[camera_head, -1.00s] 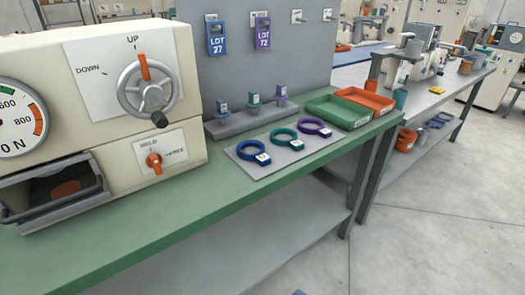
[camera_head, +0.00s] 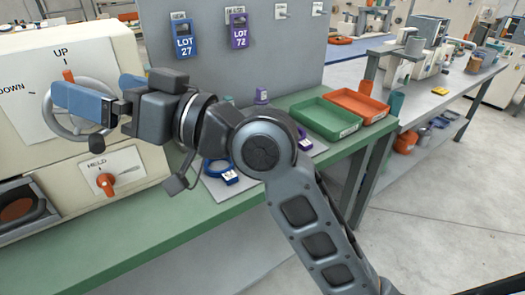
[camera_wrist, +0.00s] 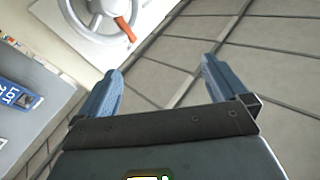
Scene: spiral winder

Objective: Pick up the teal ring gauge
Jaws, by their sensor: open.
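The teal ring gauge is hidden in the head view behind my arm, which covers the middle of the grey mat (camera_head: 217,190). The blue ring gauge (camera_head: 228,176) shows in part at the mat's left, and the purple ring gauge (camera_head: 306,144) shows in part at its right. My gripper (camera_head: 90,90) is raised in front of the winder's handwheel, left of the mat and well away from the rings. In the wrist view its two blue fingers (camera_wrist: 161,70) are spread with nothing between them. No ring shows in the wrist view.
A green tray (camera_head: 325,123) and an orange tray (camera_head: 365,108) stand at the right end of the green bench (camera_head: 135,228). The handwheel (camera_head: 62,132) and orange hold knob (camera_head: 107,182) stick out from the machine. Lot tags (camera_head: 184,42) hang on the grey back panel.

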